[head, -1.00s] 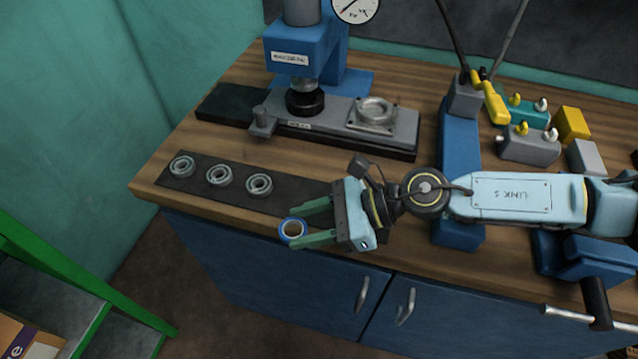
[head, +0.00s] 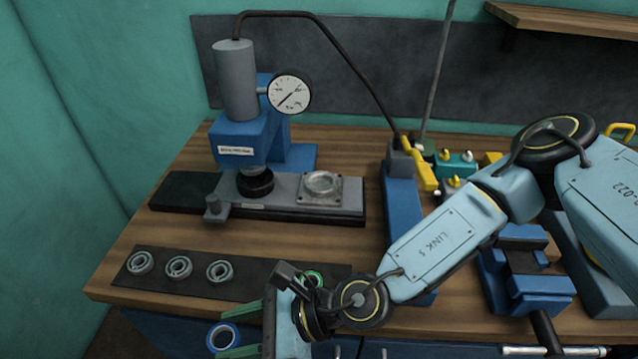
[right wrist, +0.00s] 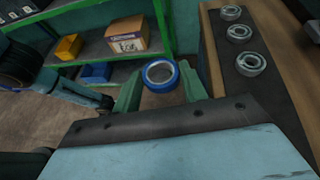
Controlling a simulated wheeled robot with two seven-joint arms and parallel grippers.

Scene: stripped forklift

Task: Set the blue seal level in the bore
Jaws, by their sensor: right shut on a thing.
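The blue seal (head: 210,341) is a ring with a pale inner lip. My right gripper (head: 231,335) is shut on it, with its green fingers on either side, in front of the bench's front edge. In the right wrist view, the seal (right wrist: 161,87) sits between the two fingertips (right wrist: 160,73), with its opening partly facing the camera. The square metal housing (head: 322,200) with a round bore (head: 322,182) lies on the press slide, well behind and right of the seal. My left gripper is not in view.
The blue press (head: 240,135) with its gauge (head: 289,95) stands left of the housing. Several bearings (head: 179,267) lie on a dark mat (head: 240,285), with a green ring (head: 318,277) partly hidden by my wrist. A blue post (head: 402,200) stands right of the housing.

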